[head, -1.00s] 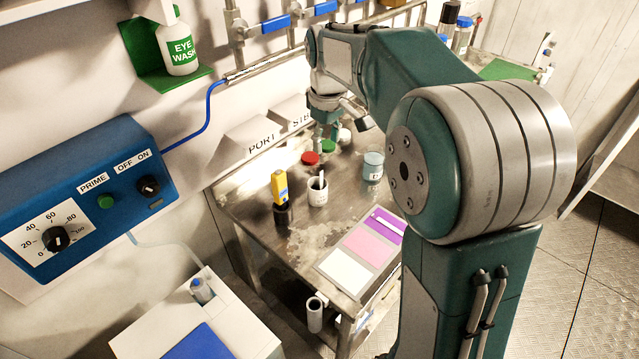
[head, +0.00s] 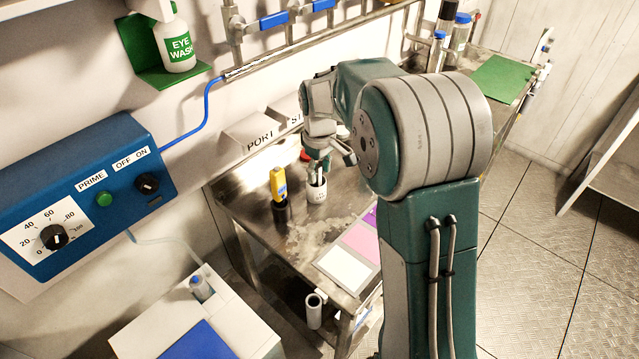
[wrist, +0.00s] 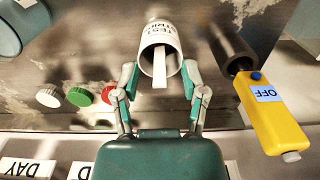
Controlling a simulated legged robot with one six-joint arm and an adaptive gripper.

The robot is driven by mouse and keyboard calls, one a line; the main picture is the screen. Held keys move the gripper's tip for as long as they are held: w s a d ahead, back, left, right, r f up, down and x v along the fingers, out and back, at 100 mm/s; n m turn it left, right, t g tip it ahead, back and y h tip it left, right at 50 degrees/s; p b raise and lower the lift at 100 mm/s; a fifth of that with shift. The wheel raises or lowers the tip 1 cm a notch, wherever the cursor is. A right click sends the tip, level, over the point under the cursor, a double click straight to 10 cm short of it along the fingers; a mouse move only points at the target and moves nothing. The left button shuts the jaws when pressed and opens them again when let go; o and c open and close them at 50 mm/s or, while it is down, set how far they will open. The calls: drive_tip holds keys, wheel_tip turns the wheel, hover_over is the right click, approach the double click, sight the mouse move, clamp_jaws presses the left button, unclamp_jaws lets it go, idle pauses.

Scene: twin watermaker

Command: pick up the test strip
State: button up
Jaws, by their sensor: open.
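The white cup lettered for test strips (wrist: 160,45) stands on the metal bench; in the head view the cup (head: 317,194) is just below my gripper. A narrow white test strip (wrist: 159,72) sticks out of the cup's mouth in the wrist view. My gripper (wrist: 160,78) is open, with one finger on each side of the strip and the cup's rim. I cannot tell whether the fingers touch the cup. In the head view my gripper (head: 321,165) partly hides the cup's top and the strip.
A yellow meter marked OFF (wrist: 267,110) stands in a dark holder (wrist: 232,45) close to the right finger. Red (wrist: 107,94), green (wrist: 80,96) and white (wrist: 49,95) caps lie left. A colour card (head: 347,268) lies at the bench's front, partly behind my arm.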

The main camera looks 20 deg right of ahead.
drive_tip(key=shift+f, duration=0.35)
drive_tip(key=c, duration=0.8)
drive_tip(key=shift+o, duration=0.2)
drive_tip(key=shift+r, duration=0.1)
